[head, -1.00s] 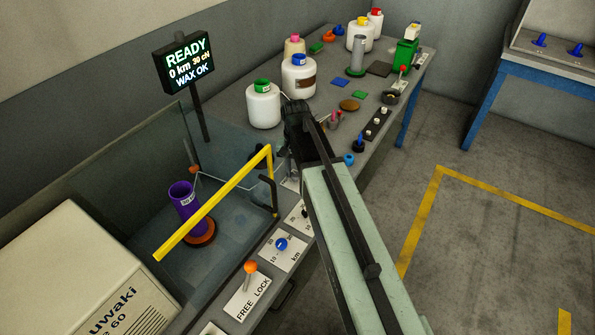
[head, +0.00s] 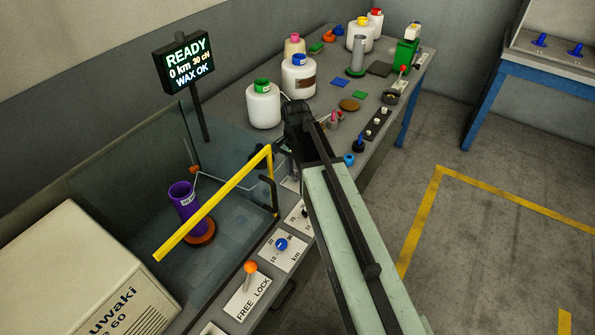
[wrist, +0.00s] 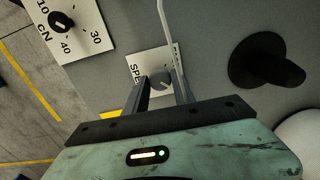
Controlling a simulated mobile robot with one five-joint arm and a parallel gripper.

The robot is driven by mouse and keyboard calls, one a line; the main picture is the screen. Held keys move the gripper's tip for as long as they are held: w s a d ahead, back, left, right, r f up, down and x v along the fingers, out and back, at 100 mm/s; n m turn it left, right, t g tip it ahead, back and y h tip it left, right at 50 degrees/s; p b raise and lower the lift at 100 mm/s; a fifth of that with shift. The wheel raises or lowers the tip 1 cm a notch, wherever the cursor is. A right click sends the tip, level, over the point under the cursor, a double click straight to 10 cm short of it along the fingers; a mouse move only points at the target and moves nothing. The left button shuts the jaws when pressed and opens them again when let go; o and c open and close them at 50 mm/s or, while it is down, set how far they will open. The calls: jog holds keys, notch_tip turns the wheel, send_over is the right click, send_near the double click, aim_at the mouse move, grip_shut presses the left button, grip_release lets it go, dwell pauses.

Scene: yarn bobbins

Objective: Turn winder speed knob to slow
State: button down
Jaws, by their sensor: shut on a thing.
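The winder speed knob (wrist: 160,79) is a small grey round knob on a white plate (wrist: 138,61) lettered "SPE", the rest of the word being covered. A pale mark shows on the knob, but its setting cannot be read. My gripper (wrist: 160,90) is shut on this knob, with one finger on either side of it.
A black CN dial (wrist: 61,22) sits left of the knob, and a black peg (wrist: 268,62) stands to the right. A thin pale rod (wrist: 165,25) passes close by. The yellow bar (head: 215,205), blue km knob (head: 281,244) and orange lever (head: 250,267) are nearby.

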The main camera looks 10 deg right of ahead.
aim_at(296, 174)
jog(key=shift+w, duration=0.1)
jog(key=c, duration=1.1)
grip_release()
jog(key=shift+o, duration=0.2)
jog(key=shift+r, duration=0.1)
notch_tip(296, 174, up, 8)
jog(key=p, duration=0.8)
jog(key=shift+f, duration=0.2)
